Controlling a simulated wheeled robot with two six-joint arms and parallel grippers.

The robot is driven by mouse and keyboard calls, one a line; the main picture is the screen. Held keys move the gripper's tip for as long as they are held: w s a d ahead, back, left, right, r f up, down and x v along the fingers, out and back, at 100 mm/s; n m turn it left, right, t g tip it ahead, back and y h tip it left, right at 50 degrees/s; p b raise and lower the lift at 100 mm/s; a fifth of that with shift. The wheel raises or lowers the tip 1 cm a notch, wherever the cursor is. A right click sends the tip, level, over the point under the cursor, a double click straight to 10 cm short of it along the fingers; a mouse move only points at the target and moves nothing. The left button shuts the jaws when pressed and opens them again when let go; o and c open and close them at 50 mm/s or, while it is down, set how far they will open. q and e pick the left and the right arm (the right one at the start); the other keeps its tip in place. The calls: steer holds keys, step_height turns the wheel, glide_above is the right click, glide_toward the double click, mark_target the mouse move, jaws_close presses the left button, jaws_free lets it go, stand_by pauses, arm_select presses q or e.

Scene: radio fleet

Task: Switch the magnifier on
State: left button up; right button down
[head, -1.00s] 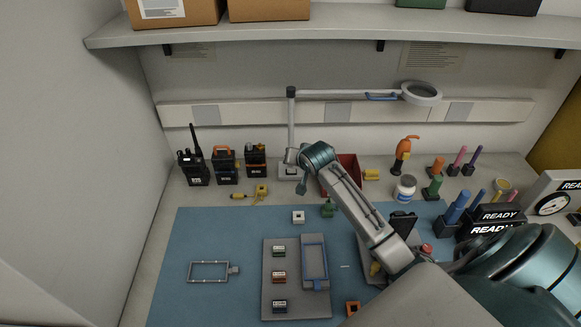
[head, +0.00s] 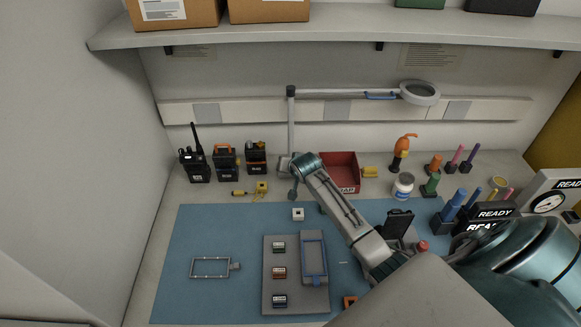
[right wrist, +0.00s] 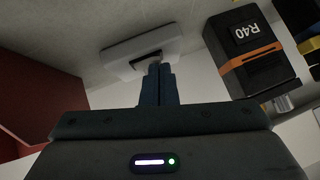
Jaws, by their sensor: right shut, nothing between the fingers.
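The magnifier (head: 420,93) stands at the back of the bench in the head view, with a round white-rimmed lens on a long horizontal arm and a grey post (head: 291,120). Its pale base is largely behind my right wrist in the head view. In the right wrist view the base (right wrist: 118,56) shows as a white block with a dark switch (right wrist: 148,55) on it. My right gripper (right wrist: 156,68) is shut and empty, its fingertips right at the switch's lower edge in that picture. I cannot tell whether they touch it. My left gripper is not in view.
A red bin (head: 341,158) stands just right of my right wrist. Radios (head: 226,163) stand to the left, and a dark radio marked R40 (right wrist: 255,55) is close on the right in the wrist view. A shelf (head: 330,35) hangs above. The blue mat (head: 200,230) holds parts.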

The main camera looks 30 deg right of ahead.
steer(key=shift+f, duration=0.1)
steer(key=shift+s+r, duration=0.2)
steer(key=shift+r, duration=0.05)
steer(key=shift+d+f+p, duration=0.1)
steer(key=shift+d+p, duration=0.2)
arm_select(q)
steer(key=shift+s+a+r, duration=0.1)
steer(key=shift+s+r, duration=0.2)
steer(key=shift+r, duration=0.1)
arm_select(e)
steer(key=shift+s+d, duration=0.35)
